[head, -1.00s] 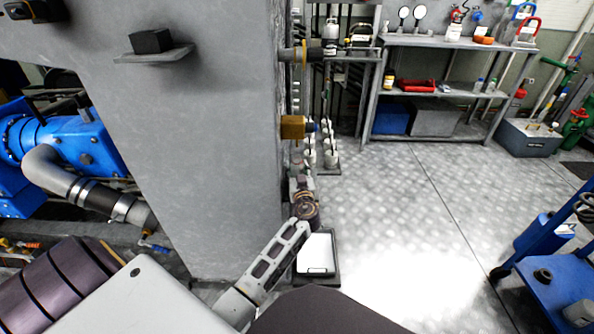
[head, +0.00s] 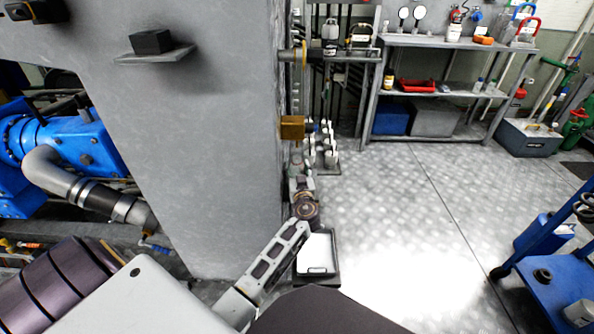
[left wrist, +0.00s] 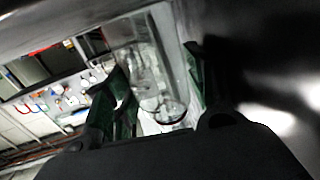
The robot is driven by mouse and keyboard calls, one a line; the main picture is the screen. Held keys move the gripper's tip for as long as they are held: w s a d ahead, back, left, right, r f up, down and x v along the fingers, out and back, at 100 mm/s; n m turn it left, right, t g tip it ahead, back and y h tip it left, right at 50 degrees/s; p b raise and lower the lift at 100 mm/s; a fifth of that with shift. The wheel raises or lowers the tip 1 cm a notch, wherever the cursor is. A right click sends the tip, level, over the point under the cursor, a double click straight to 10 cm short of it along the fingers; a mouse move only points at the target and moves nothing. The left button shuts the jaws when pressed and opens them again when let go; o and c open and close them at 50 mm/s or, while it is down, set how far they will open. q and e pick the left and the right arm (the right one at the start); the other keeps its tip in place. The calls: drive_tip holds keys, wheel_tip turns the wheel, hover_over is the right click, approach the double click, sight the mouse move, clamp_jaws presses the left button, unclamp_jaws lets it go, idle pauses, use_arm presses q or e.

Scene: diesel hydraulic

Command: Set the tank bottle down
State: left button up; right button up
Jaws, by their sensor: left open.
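A clear, glass-like bottle (left wrist: 158,90) with a dark red ring at its near end shows in the left wrist view. I take it to be the tank bottle. My left gripper (left wrist: 153,62) is open, with one dark green finger on each side of the bottle; whether either finger touches it I cannot tell. In the head view my left arm runs up from the lower left, and its far end with the gripper (head: 301,168) is small beside the grey column. The bottle cannot be made out there. My right gripper is not in view.
The grey column (head: 235,180) stands close left of my arm. A shallow tray (head: 334,262) lies on the floor below. White cylinders (head: 327,150) stand behind. A grey workbench (head: 450,42) is at the back and a blue cart (head: 550,290) at right. The floor between is clear.

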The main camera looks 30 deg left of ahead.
use_arm(q)
drive_tip(key=v, duration=1.2)
drive_tip(key=shift+p, duration=0.4)
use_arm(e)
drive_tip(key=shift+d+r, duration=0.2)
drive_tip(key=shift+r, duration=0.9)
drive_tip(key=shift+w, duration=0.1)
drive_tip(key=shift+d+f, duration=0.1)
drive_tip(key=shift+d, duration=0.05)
